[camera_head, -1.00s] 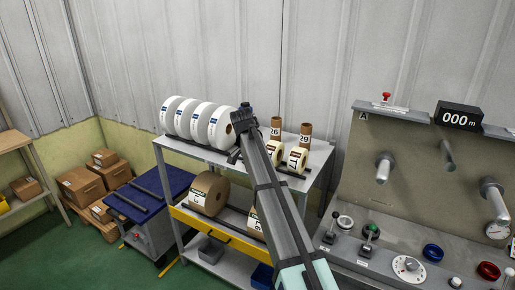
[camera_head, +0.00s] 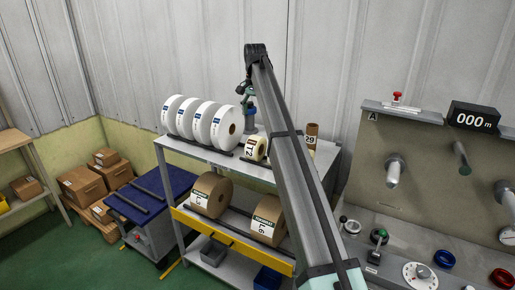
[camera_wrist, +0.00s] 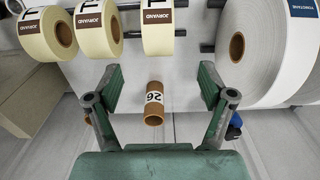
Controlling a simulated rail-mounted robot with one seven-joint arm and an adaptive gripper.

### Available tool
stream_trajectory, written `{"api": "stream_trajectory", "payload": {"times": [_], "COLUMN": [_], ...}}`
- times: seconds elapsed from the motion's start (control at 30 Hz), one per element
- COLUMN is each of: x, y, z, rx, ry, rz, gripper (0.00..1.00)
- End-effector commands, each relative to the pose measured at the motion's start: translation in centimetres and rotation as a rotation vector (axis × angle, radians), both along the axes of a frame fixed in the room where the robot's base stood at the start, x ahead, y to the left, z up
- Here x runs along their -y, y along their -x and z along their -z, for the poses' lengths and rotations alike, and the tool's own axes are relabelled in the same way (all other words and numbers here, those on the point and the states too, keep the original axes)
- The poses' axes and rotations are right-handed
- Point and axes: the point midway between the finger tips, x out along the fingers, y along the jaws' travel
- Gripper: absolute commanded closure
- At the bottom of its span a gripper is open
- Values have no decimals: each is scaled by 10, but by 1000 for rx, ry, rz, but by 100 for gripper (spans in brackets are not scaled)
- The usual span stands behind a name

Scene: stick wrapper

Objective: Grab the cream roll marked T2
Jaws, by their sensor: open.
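The cream roll marked T2 (camera_head: 253,148) sits on the upper shelf, just right of the large white rolls. In the wrist view a row of cream rolls lines the top edge. The one nearest the white roll (camera_wrist: 157,30) fits the T2 roll's place, but its marking is cut off. My gripper (camera_wrist: 161,78) is open and empty, its green fingers apart, with the roll beyond the fingertips. In the head view my gripper (camera_head: 248,105) shows above and behind the T2 roll. My arm hides the other cream rolls there.
A brown tube marked 26 (camera_wrist: 153,103) shows between my fingers in the wrist view. A tube marked 29 (camera_head: 311,135) stands on the shelf. Large white rolls (camera_head: 205,121) stand close left of T2. Brown rolls (camera_head: 267,221) lie on the lower shelf. A control panel (camera_head: 425,160) is at right.

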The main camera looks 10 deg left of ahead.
Motion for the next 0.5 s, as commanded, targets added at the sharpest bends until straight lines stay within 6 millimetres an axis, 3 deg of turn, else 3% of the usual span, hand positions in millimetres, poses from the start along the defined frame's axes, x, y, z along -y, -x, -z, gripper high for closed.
{"api": "stream_trajectory", "payload": {"times": [0.3,0.5], "x": [1,1], "y": [1,0], "z": [55,68], "rx": [0,1], "ry": [1,0], "rz": [1,1], "gripper": [19,19]}}
